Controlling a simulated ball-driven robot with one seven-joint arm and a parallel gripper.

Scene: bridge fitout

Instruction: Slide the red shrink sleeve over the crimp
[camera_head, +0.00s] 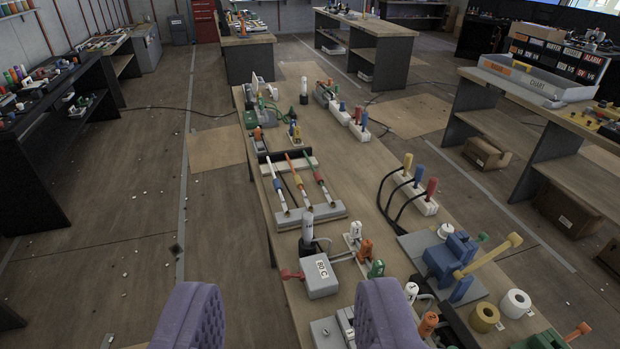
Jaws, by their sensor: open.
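A rack (323,215) on the long wooden bench holds three thin rods side by side, each with coloured bands. A small red sleeve (319,177) appears to sit around the right rod. The rods' pale lower stretches rest on the grey front block. The crimp is too small to tell apart. My gripper (290,292) is open, with two purple padded fingers wide apart at the bottom edge. It is empty and well short of the rack.
A grey box (318,276) marked "80 C" and a dark-based white cylinder (307,226) stand between gripper and rack. A blue clamp device (452,262), tape rolls (515,303) and a cabled plug block (414,194) fill the bench's right side. Open floor (130,230) lies left.

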